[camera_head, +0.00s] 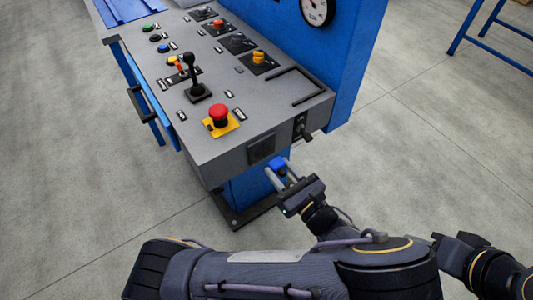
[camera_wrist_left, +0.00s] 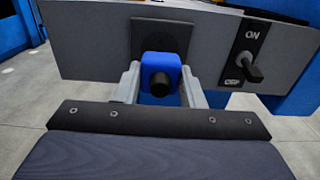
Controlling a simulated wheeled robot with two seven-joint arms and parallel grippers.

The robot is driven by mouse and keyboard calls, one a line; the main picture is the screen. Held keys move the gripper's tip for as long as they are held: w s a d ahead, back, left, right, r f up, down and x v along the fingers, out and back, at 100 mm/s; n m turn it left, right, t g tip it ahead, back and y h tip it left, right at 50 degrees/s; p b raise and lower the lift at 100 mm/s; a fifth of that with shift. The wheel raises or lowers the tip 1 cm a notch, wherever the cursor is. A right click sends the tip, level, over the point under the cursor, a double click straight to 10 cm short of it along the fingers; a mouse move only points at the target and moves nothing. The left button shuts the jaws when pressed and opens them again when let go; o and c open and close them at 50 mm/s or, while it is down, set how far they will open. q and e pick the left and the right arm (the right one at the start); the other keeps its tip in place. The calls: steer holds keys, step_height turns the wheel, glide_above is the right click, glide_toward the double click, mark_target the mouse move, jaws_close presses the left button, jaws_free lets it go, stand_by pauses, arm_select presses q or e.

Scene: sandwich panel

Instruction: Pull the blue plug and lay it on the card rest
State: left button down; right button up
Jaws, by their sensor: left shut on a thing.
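The blue plug (camera_head: 279,165) is between the fingers of my left gripper (camera_head: 275,177), off the end face of the grey console. In the left wrist view the blue plug (camera_wrist_left: 161,72) shows its dark round back end, with a finger of my left gripper (camera_wrist_left: 160,88) shut against each side. The dark square socket plate (camera_head: 261,148) shows uncovered in the head view, and the plug is apart from it. The socket plate (camera_wrist_left: 160,38) stands behind the plug in the left wrist view. I cannot make out a card rest for certain.
The console top (camera_head: 215,140) carries a red stop button (camera_head: 218,113), a black lever (camera_head: 190,70) and several knobs. A black switch (camera_wrist_left: 252,68) marked ON sits right of the socket. A blue tray (camera_head: 125,10) lies at the far left.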

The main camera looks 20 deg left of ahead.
arm_select(q)
steer(key=shift+s+d, duration=0.4)
steer(key=shift+d, duration=0.1)
arm_select(e)
steer(key=shift+r, duration=0.2)
stand_by(0.3)
